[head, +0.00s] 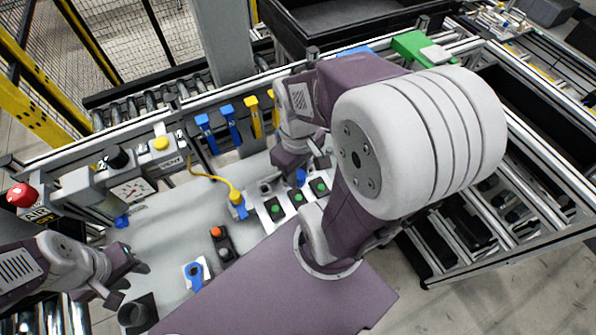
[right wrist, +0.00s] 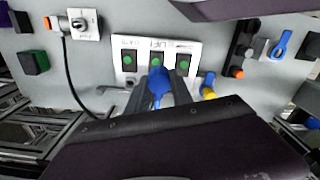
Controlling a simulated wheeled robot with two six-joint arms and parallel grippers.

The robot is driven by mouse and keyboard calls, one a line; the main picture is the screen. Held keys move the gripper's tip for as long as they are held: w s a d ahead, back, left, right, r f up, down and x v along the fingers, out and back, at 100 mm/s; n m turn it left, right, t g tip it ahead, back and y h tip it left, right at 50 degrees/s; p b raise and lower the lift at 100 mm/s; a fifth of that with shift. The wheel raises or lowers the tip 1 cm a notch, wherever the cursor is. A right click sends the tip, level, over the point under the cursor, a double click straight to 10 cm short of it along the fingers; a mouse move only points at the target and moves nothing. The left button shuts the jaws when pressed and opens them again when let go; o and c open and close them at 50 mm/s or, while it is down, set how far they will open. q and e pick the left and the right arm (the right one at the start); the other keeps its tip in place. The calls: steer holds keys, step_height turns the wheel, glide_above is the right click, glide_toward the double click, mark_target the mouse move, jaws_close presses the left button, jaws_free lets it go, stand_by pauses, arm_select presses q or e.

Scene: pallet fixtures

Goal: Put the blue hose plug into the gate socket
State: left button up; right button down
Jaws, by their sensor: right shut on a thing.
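The blue hose plug (right wrist: 158,84) is between the fingers of my right gripper (right wrist: 156,98), which is shut on it over the front of a white plate with green buttons. In the head view the plug (head: 300,177) shows as a small blue patch below my right gripper (head: 300,160); my arm covers much of that area. A black hose (right wrist: 68,88) runs down towards the gripper, and its end is hidden. My left gripper (head: 127,279) is open and empty at the lower left. I cannot make out which fitting is the gate socket.
The button plate (right wrist: 190,47) lies under my right gripper. A yellow hose with a yellow-and-blue end (head: 238,203) is beside it. A red-orange button box (head: 220,245) and a blue-handled valve (head: 196,272) stand nearby. The grey panel (head: 165,225) is clear at left.

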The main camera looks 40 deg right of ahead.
steer(key=shift+r+p, duration=0.6)
steer(key=shift+r, duration=0.35)
steer(key=shift+r, duration=0.1)
steer(key=w+d+p, duration=0.2)
steer(key=w+d, duration=0.5)
steer(key=d, duration=0.3)
steer(key=shift+w+d, duration=0.2)
